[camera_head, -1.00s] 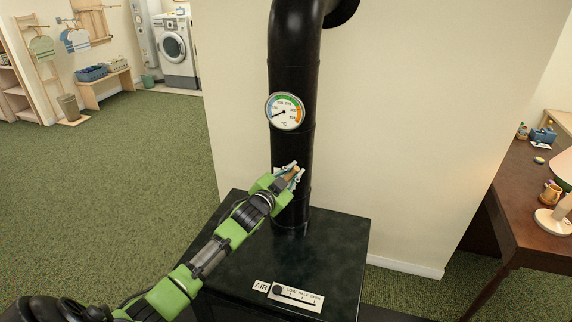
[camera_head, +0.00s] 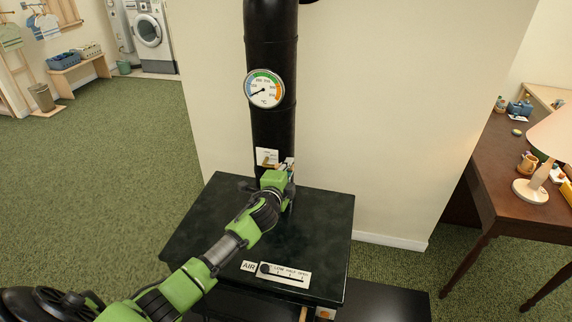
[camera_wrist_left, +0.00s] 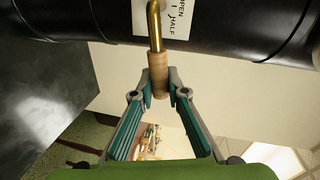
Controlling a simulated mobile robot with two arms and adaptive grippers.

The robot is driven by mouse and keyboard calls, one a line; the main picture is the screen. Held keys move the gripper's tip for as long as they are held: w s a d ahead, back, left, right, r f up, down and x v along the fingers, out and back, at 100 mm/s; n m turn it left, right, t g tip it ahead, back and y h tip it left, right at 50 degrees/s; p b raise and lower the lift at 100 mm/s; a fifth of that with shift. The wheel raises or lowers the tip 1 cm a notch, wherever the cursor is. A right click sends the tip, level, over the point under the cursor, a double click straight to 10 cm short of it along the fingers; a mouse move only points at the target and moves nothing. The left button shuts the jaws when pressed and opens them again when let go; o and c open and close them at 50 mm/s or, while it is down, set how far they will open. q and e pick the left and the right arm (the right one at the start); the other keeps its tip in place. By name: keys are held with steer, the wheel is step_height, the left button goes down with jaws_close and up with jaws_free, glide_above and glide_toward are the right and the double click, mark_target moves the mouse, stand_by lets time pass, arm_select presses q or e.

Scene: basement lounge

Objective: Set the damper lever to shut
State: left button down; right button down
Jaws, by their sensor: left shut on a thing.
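The damper lever has a brass rod and a wooden handle (camera_wrist_left: 159,76). My left gripper (camera_wrist_left: 160,88) is shut on the wooden handle in the left wrist view. In the head view, my left gripper (camera_head: 284,170) is at the front of the pipe (camera_head: 273,125), just above the stove top, and largely hides the lever. The plate (camera_head: 267,156) shows above it, too small to read. My right gripper is not in view.
A round temperature gauge (camera_head: 263,89) sits on the pipe above the gripper. An air slider plate (camera_head: 284,274) with a dark knob at its left end is at the front of the dark stove top (camera_head: 325,220). A wooden desk (camera_head: 500,175) with a lamp (camera_head: 537,178) stands at right.

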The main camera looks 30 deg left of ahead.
arm_select(q)
steer(key=shift+a+f+m+y, duration=0.15)
steer(key=shift+f+m+y, duration=0.25)
steer(key=shift+m, duration=0.3)
steer(key=shift+a, duration=0.1)
steer(key=c, duration=2.1)
jaws_free()
steer(key=shift+o, duration=0.6)
steer(key=shift+f, duration=0.1)
steer(key=v, duration=1.2)
steer(key=shift+r, duration=0.2)
steer(key=shift+s, duration=0.15)
